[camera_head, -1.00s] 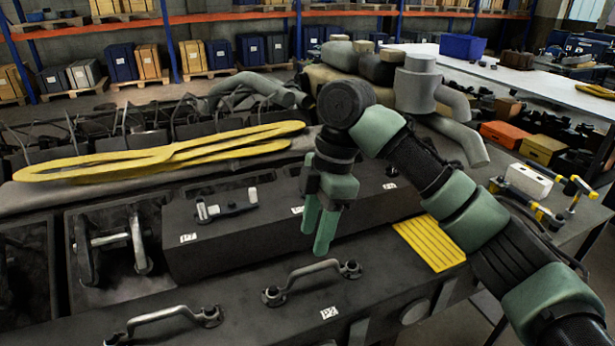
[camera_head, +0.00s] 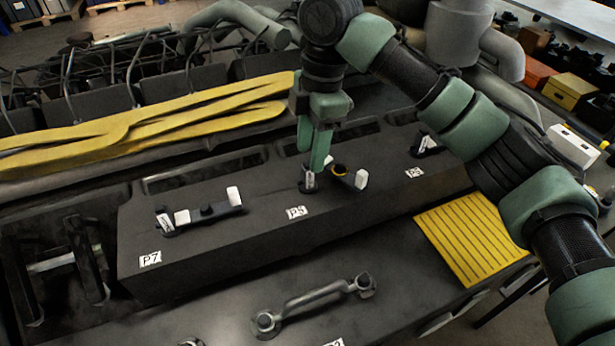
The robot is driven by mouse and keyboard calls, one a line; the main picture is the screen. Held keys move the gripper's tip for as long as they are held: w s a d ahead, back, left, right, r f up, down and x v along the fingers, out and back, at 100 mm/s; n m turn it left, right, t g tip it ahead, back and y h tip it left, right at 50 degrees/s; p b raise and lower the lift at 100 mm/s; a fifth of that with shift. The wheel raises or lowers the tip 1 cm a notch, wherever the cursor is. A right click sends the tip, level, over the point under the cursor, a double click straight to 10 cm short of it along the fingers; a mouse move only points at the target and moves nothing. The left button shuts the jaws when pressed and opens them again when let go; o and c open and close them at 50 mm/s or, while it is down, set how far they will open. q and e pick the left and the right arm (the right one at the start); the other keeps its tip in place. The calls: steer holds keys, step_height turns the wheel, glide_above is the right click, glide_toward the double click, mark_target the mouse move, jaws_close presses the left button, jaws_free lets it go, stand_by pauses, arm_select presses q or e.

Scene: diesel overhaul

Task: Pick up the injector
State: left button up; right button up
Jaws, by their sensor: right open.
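My right gripper (camera_head: 311,158) is open and points down over the middle of a long dark block. Its two green fingertips are just above or beside a small injector-like part (camera_head: 344,176) near the P5 label. This part is dark, with a yellow ring and a white end, and its left side is partly hidden by the fingers. I cannot tell whether they touch it. A similar dark part with white ends (camera_head: 207,211) lies by the P7 label at the left. Another (camera_head: 427,144) is by the P3 label at the right. My left gripper is out of view.
The dark block (camera_head: 250,243) rests on the engine. A curved metal handle (camera_head: 313,300) stands in front of it. Yellow straps (camera_head: 150,120) lie behind to the left. A yellow ribbed plate (camera_head: 474,240) is at the right. Grey pipes (camera_head: 470,40) rise behind my right arm.

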mark_target(308, 188)
steer(key=shift+s+a+f+p, duration=0.1)
steer(key=shift+s+f+p, duration=0.1)
steer(key=shift+f+p, duration=0.3)
steer(key=shift+s+f+p, duration=0.15)
steer(key=shift+f+p, duration=0.1)
steer(key=shift+f, duration=0.3)
step_height(308, 188, down, 3)
steer(key=shift+a+p, duration=0.15)
steer(key=shift+p, duration=0.15)
jaws_close()
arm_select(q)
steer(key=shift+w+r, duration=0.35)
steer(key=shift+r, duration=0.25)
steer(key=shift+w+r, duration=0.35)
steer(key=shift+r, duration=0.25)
arm_select(e)
steer(key=shift+w, duration=0.1)
